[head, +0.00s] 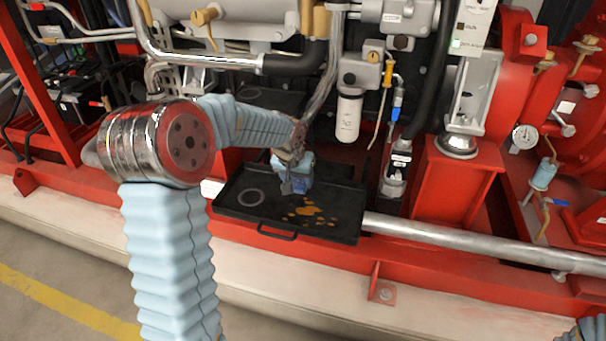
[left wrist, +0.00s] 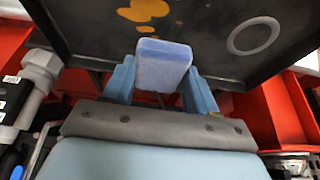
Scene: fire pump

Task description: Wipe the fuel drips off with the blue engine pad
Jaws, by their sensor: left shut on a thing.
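The fuel drips are several orange-brown spots (head: 309,210) on the black drip tray (head: 345,233), right of its middle. They also show in the left wrist view (left wrist: 146,9), near the top edge. My left gripper (head: 295,178) is shut on the blue engine pad (left wrist: 163,64) and holds it over the tray, left of and behind the spots. In the head view the pad is small and mostly merged with the gripper, and I cannot tell whether it touches the tray. At the bottom right corner a bit of blue sleeve shows, but no right gripper.
The tray has a front handle (head: 277,232) and a pale ring mark (head: 251,197) on its left. A white filter (head: 348,117) and pipes hang behind it. A silver pipe (head: 450,235) runs right from the tray. Red frame parts (head: 458,185) stand to the right.

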